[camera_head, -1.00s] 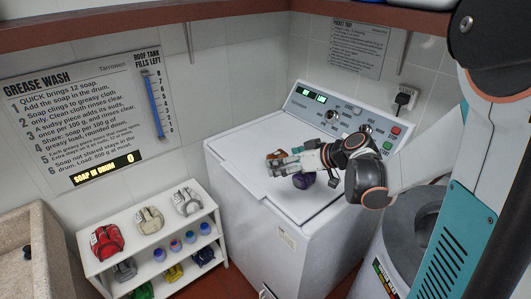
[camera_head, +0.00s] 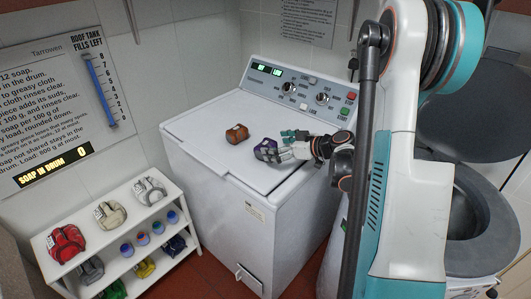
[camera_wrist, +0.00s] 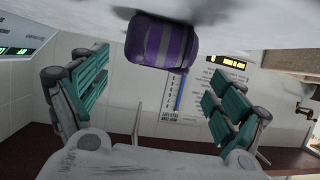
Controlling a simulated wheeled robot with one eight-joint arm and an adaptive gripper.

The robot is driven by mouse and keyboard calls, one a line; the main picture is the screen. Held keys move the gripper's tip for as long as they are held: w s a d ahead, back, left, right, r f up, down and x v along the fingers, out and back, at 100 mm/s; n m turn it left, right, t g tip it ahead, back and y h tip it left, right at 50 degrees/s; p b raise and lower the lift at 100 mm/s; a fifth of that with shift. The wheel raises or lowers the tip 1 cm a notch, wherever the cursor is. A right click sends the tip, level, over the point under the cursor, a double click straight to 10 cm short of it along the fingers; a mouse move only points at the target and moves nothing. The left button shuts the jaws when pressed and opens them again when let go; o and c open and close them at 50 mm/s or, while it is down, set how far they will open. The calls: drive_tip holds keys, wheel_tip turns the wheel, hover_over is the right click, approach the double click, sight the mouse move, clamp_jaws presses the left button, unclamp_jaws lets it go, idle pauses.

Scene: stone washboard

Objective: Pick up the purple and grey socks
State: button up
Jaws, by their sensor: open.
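The purple and grey socks (camera_head: 265,150) are a rounded purple bundle with grey bands, resting on the white washer's lid (camera_head: 210,155). In the wrist view, the socks (camera_wrist: 162,42) show at the top centre, against the pale lid. My gripper (camera_head: 283,145) is at the right side of the socks in the head view, low over the lid. It is open, and in the wrist view my gripper (camera_wrist: 155,95) has its teal-padded fingers spread wide to either side of the bundle, with visible gaps. Part of the socks is hidden by a finger in the head view.
A brown bundle (camera_head: 237,133) sits on the lid behind and left of the socks. The control panel (camera_head: 300,95) rises behind. A white shelf (camera_head: 125,240) with several bundles and jars stands at left. An open grey tub (camera_head: 475,215) is at right.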

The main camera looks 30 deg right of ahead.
sight(268, 145)
drive_tip(key=shift+b+x, duration=1)
drive_tip(key=shift+x, duration=2)
drive_tip(key=shift+r, duration=0.1)
drive_tip(key=shift+c, duration=0.3)
drive_tip(key=c, duration=1.2)
